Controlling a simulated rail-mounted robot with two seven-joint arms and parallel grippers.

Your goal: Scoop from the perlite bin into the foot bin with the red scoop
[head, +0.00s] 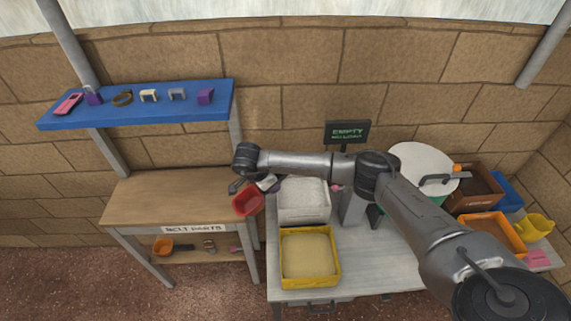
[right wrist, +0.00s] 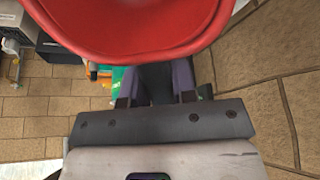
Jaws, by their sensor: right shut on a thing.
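The red scoop (head: 248,201) hangs in the air at the right end of the wooden bench, left of the white bin (head: 303,216). It also fills the top of the right wrist view (right wrist: 130,25). My right gripper (head: 268,184) is shut on it; the handle is mostly hidden by the gripper. I cannot tell whether the scoop holds anything. The white bin holds pale, whitish material that looks like perlite. A yellow bin (head: 310,284) with beige material stands in front of it. No readable label shows which is the foot bin. My left gripper is not in view.
My right arm crosses over the grey table (head: 375,281). A blue shelf (head: 140,112) hangs above the bench (head: 165,195).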

